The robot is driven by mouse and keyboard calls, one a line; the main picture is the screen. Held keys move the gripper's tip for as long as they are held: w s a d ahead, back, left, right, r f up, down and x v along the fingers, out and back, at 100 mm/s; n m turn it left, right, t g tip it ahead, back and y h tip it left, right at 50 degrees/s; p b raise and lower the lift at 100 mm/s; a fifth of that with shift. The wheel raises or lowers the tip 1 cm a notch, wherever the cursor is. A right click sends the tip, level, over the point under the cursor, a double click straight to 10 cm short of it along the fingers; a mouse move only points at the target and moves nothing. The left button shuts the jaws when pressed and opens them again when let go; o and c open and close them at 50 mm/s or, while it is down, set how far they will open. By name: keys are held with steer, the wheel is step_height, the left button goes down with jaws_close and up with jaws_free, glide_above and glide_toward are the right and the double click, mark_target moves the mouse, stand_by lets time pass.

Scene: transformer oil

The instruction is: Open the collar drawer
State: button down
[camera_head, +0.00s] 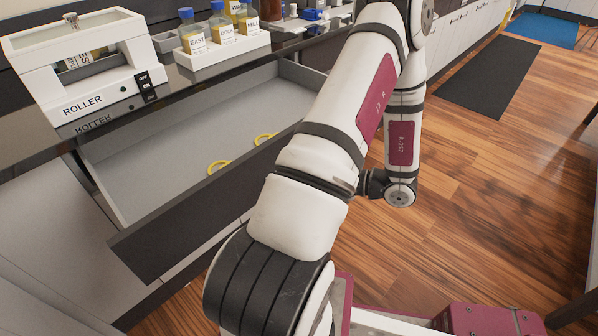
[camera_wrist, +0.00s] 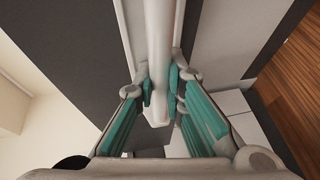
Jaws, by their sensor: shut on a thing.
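The collar drawer (camera_head: 180,232) is pulled out under the dark counter in the head view, with a dark front and a pale grey inside. Two yellow rings, seemingly the collars (camera_head: 219,166) (camera_head: 264,138), lie in it near the front. In the wrist view my gripper (camera_wrist: 160,86) has its teal-padded fingers on both sides of a long pale handle bar (camera_wrist: 158,40) and is shut on it. My arm hides the right part of the drawer front, and the gripper itself does not show in the head view.
On the counter (camera_head: 183,86) stand a white roller machine (camera_head: 85,72) with an on/off switch and a white rack (camera_head: 222,50) of labelled, blue-capped bottles. Open wooden floor (camera_head: 470,190) lies to the right, with a dark mat (camera_head: 490,77) farther back.

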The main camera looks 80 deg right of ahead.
steer(key=c, duration=1.7)
jaws_free()
steer(key=shift+o, duration=0.2)
steer(key=v, duration=1.2)
steer(key=shift+d, duration=0.1)
